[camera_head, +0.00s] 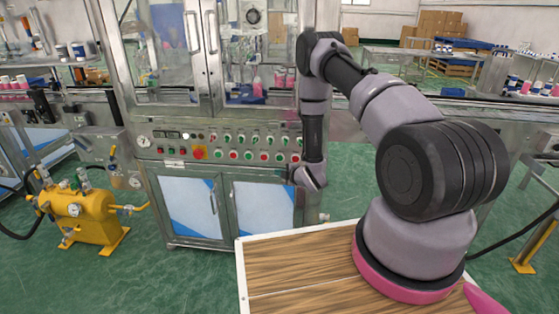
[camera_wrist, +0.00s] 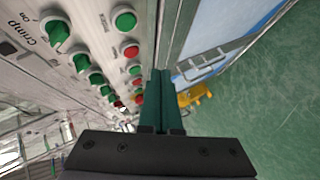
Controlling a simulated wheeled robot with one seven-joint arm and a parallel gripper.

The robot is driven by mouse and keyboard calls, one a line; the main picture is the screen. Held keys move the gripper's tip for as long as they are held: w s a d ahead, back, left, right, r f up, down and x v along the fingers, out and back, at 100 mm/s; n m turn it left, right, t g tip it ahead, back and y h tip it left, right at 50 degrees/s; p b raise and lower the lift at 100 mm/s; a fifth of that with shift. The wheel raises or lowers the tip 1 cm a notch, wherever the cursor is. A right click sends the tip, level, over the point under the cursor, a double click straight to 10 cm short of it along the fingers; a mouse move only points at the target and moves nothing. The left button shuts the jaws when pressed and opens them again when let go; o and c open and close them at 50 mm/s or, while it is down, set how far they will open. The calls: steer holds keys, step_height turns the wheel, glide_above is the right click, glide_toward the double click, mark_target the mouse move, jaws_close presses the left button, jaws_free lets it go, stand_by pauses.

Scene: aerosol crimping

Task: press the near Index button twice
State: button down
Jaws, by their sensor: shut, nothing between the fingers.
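The control panel (camera_head: 222,146) runs across the front of the steel machine, with rows of green and red buttons and knobs. In the wrist view a green button (camera_wrist: 124,20) and a red button (camera_wrist: 130,51) lie ahead and left of the fingers. Small labels stand beside them, too small to read, so I cannot tell which is the near Index button. A green knob (camera_wrist: 57,31) is by the words "Crimp" and "On". My gripper (camera_wrist: 160,73) is shut and empty, close to the panel's lower edge. In the head view its wrist end hangs at the panel's right end.
Machine doors with blue-and-white panels (camera_head: 190,206) are below the control panel, and glass doors (camera_head: 175,50) above. A yellow pump unit (camera_head: 82,214) stands left on the green floor. A wooden-topped surface (camera_head: 290,272) lies in front of the machine.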

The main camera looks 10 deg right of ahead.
mark_target(281, 161)
steer(key=shift+w+d, duration=0.35)
steer(key=shift+w, duration=0.75)
steer(key=shift+w+d, duration=0.4)
steer(key=shift+w, duration=0.75)
steer(key=shift+w+d, duration=0.35)
steer(key=shift+w, duration=0.75)
steer(key=shift+w+d, duration=0.15)
steer(key=shift+w, duration=0.25)
steer(key=shift+w+d, duration=0.1)
steer(key=shift+w, duration=0.25)
steer(key=shift+s+a, duration=0.25)
steer(key=shift+s, duration=0.5)
steer(key=shift+s+a, duration=0.25)
steer(key=shift+s, duration=0.55)
steer(key=shift+s+a, duration=0.25)
steer(key=shift+s, duration=0.55)
steer(key=shift+s+a, duration=0.25)
steer(key=shift+s, duration=0.55)
